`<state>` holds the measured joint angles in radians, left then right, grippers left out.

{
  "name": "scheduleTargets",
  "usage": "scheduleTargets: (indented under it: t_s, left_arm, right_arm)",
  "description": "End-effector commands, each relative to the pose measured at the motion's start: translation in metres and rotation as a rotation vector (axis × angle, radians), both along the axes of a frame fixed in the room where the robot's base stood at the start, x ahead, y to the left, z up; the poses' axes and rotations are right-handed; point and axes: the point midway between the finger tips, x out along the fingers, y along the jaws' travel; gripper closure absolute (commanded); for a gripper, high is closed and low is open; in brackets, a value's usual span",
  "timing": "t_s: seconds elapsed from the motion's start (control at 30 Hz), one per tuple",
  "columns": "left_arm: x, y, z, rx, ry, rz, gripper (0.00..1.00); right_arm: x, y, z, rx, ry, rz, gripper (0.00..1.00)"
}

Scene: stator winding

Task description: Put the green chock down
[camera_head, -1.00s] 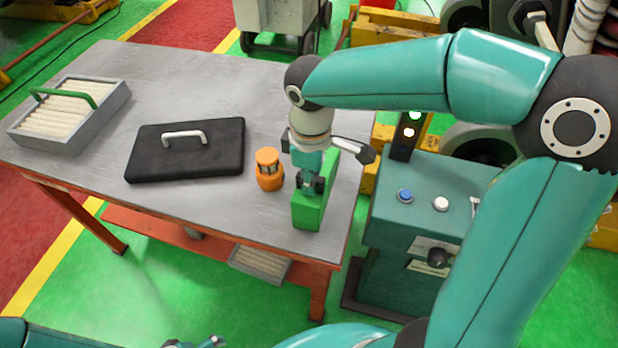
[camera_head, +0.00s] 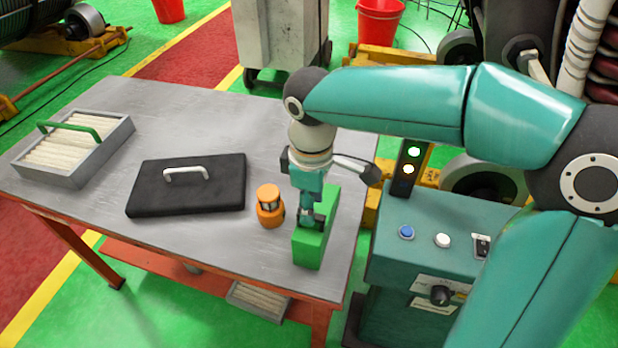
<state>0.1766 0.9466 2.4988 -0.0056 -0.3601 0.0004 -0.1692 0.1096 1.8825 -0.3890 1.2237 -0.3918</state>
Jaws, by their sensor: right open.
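The green chock (camera_head: 312,246) rests on the grey table (camera_head: 215,105) near its right end. My right gripper (camera_head: 311,219) is over the chock, pointing down, with its fingers at the chock's upper part. The jaws are open, and part of the chock is hidden behind the gripper and wrist. I cannot tell whether the fingers touch it. My left gripper does not show.
An orange lantern-like object (camera_head: 270,207) stands just left of the chock. A teal control cabinet (camera_head: 425,255) stands right of the table.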

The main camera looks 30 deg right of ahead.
Motion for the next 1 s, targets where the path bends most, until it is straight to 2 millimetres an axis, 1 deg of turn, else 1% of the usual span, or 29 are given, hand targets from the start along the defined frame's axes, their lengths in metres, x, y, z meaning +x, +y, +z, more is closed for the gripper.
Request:
scheduleTargets:
  t_s: [0.03, 0.2, 0.3, 0.4, 0.57, 1.0]
  left_arm:
    - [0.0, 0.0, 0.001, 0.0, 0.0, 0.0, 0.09]
    - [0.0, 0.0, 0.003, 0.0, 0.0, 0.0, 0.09]
    - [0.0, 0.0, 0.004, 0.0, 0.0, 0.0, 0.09]
    - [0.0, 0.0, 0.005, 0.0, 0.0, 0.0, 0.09]
    - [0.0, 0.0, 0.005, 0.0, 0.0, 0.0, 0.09]
    - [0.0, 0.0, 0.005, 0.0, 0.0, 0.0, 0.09]
  right_arm:
    - [0.001, 0.001, 0.013, 0.001, -0.006, 0.0, 0.56]
    - [0.0, 0.001, 0.046, 0.0, -0.004, 0.0, 0.56]
    - [0.0, 0.001, 0.061, 0.001, -0.003, 0.0, 0.56]
    - [-0.001, 0.002, 0.07, 0.001, -0.002, 0.0, 0.56]
    - [-0.002, 0.001, 0.075, 0.0, 0.001, 0.0, 0.56]
    - [-0.001, 0.001, 0.075, 0.0, 0.001, 0.0, 0.56]
